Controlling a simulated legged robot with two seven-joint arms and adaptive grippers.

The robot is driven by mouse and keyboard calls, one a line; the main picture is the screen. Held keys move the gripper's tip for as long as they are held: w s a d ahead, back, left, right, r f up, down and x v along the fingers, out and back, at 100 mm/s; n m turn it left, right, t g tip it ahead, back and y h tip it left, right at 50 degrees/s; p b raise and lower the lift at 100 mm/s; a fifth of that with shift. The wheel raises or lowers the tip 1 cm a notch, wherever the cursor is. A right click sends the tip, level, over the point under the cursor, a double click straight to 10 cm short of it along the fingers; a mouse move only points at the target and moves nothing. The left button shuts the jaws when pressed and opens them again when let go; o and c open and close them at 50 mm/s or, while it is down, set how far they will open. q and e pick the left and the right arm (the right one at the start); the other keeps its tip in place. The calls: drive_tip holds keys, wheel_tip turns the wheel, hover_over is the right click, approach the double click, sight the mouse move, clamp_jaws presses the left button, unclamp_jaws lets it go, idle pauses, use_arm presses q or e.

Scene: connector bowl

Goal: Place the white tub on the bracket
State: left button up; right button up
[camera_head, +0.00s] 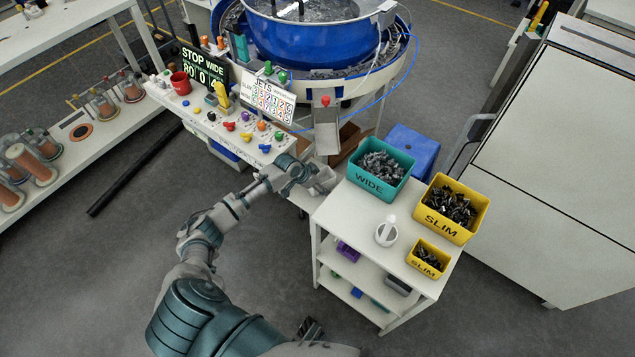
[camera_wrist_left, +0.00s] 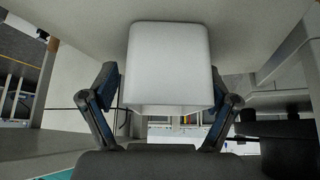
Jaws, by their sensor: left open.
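The white tub (camera_head: 323,181) is just left of the white cart's back corner, below the bowl's chute. It fills the middle of the left wrist view (camera_wrist_left: 168,65). My left gripper (camera_head: 303,178) is at the tub, with its open fingers on either side of it in the wrist view (camera_wrist_left: 163,105). I cannot tell whether a finger touches it. The bracket is not clearly visible; the tub and gripper cover the area under the chute, so I cannot tell what bears the tub. My right gripper is not in view.
The blue feeder bowl (camera_head: 310,38) stands behind, its metal chute (camera_head: 327,135) above the tub. The cart top (camera_head: 345,215) holds a teal WIDE bin (camera_head: 368,190), two yellow SLIM bins (camera_head: 430,222) and a white round vessel (camera_head: 386,233). A control panel (camera_head: 230,128) lies left of the chute.

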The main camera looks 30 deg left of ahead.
use_arm(q)
drive_tip(key=p+v, duration=0.2)
drive_tip(key=v, duration=1)
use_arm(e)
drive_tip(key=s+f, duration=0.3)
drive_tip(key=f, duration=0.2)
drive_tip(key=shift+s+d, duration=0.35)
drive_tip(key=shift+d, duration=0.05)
use_arm(q)
drive_tip(key=shift+a, duration=0.15)
